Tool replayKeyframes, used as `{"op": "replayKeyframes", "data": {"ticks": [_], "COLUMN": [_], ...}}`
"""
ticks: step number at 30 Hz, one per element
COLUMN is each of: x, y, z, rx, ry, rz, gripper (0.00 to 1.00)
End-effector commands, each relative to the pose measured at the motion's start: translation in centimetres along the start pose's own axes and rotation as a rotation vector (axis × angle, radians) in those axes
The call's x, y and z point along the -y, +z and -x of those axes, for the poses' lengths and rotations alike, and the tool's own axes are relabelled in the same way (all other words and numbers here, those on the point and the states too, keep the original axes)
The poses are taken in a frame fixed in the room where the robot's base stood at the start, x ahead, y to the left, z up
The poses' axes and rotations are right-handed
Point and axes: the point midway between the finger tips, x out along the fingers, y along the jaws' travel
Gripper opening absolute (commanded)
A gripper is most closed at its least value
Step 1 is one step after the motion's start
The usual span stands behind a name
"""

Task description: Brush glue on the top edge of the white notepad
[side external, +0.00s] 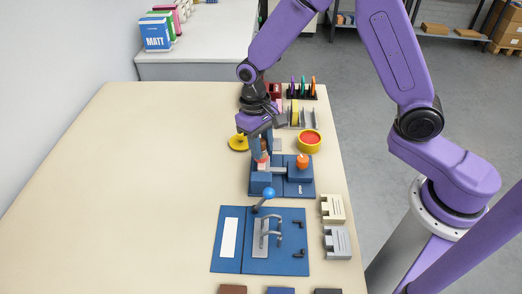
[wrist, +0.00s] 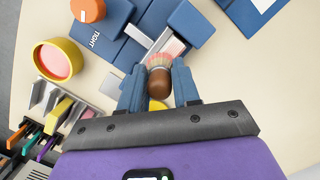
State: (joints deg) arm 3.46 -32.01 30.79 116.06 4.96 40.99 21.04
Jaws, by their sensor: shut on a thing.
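My gripper (wrist: 158,92) is shut on a brush (wrist: 158,84) with a rounded brown handle and pale pink-red bristles pointing away from the wrist. In the side view my gripper (side external: 262,142) is above the blue clamp (side external: 300,188), which has an orange knob. A narrow white and pink block between the clamp's blue jaws, apparently the white notepad (wrist: 174,47), lies right at the bristles. Whether the bristles touch it cannot be told. A yellow pot (side external: 309,147) with red contents stands behind the clamp; it also shows in the wrist view (wrist: 42,72).
A blue board (side external: 233,265) with a white strip, grey lever and blue ball handle lies in front of the clamp. Racks (side external: 301,92) stand at the back. The table's left half is clear.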

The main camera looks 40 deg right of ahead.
Motion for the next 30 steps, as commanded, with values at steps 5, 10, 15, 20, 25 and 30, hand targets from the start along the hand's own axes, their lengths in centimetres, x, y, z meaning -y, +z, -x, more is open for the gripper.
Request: {"op": "replayKeyframes", "data": {"ticks": [5, 10, 15, 20, 25, 30], "x": [-1.2, -2.2, -3.1, -1.9, -0.9, 0.3], "y": [-1.0, -1.9, -2.6, -1.6, -0.7, 0.3], "z": [0.1, 0.3, 0.2, 0.2, 0.1, 0.0], "rx": [0.001, 0.000, 0.000, 0.001, 0.002, 0.001], "ry": [0.000, 0.000, 0.001, 0.001, 0.001, 0.001], "rz": [-0.003, -0.004, -0.002, 0.002, 0.000, 0.002], "gripper": [0.00, 0.00, 0.00, 0.00, 0.00, 0.00]}}
